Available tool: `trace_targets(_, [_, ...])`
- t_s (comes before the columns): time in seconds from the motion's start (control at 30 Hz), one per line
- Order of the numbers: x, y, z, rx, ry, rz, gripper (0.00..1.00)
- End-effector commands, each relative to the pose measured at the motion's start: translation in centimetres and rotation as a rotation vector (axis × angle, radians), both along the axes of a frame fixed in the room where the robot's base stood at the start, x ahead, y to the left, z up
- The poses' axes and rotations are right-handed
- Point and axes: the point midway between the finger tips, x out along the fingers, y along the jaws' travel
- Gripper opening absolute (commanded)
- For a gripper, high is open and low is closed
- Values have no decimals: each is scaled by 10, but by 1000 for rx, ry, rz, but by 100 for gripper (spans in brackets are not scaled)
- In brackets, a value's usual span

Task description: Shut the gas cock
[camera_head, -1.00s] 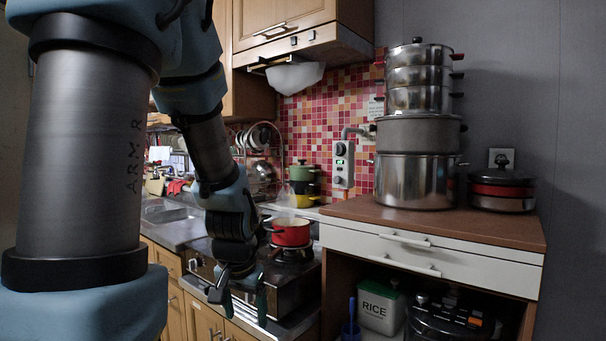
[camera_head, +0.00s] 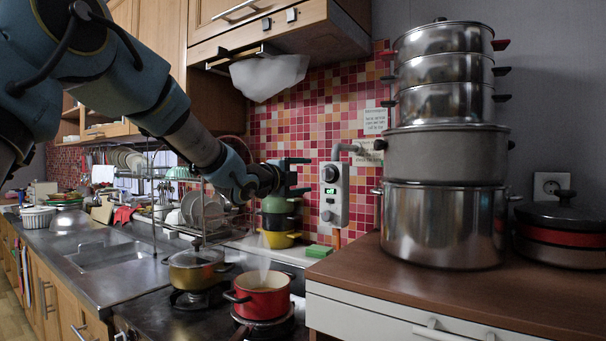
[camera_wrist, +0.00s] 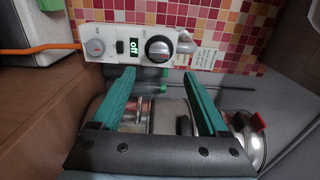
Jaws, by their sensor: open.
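The gas cock (camera_head: 334,205) is a pale grey box on the tiled wall, with a dark round knob (camera_head: 329,173) at its top, a lit green display reading "off" and a smaller grey knob (camera_head: 327,215) below. My gripper (camera_head: 304,177) is raised just left of the box in the head view, level with the upper knob. In the wrist view the box lies sideways beyond my green fingertips (camera_wrist: 160,73), with the dark knob (camera_wrist: 158,49) past the gap between them. My gripper is open and empty, and appears apart from the knob.
A tall stack of steel pots (camera_head: 446,225) stands on the brown counter (camera_head: 400,277) right of the box. A red pot (camera_head: 262,297) and a lidded pot (camera_head: 193,270) are on the stove below. A grey pipe (camera_head: 347,148) and an orange hose (camera_wrist: 40,48) join the box.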

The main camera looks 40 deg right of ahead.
Motion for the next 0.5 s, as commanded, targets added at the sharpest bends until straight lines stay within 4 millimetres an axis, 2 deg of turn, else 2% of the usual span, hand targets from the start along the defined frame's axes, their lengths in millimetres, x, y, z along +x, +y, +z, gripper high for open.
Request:
trace_targets(0.3, [15,-55,3,2,8,2,78])
trace_targets(0.5, [23,-81,1,2,7,4,78])
